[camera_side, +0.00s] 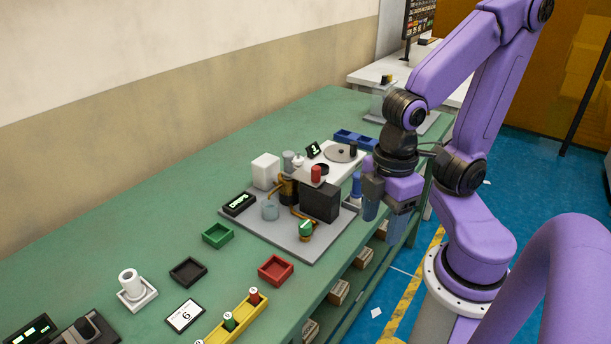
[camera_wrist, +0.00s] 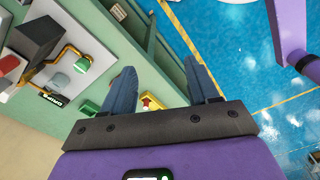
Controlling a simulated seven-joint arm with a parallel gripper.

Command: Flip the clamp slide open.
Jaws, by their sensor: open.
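My gripper (camera_side: 385,214) is open and empty, fingers pointing down, at the right front edge of the green bench. In the wrist view my gripper (camera_wrist: 160,68) has its two blue-grey fingers wide apart, with nothing between the tips. A grey plate (camera_side: 286,240) on the bench carries a fixture left of my gripper. On it are a black block (camera_side: 320,201), a red-capped part (camera_side: 316,174), a green knob (camera_side: 306,229) and a blue cylinder (camera_side: 356,185) nearest my fingers. The black block also shows in the wrist view (camera_wrist: 35,38). I cannot tell which part is the clamp slide.
A white box (camera_side: 265,170) and clear cup (camera_side: 270,209) stand on the plate. A red tray (camera_side: 276,270), green tray (camera_side: 218,235), black tray (camera_side: 188,271) and yellow rack (camera_side: 240,318) lie nearer the camera. Boxes sit on a shelf below the bench edge.

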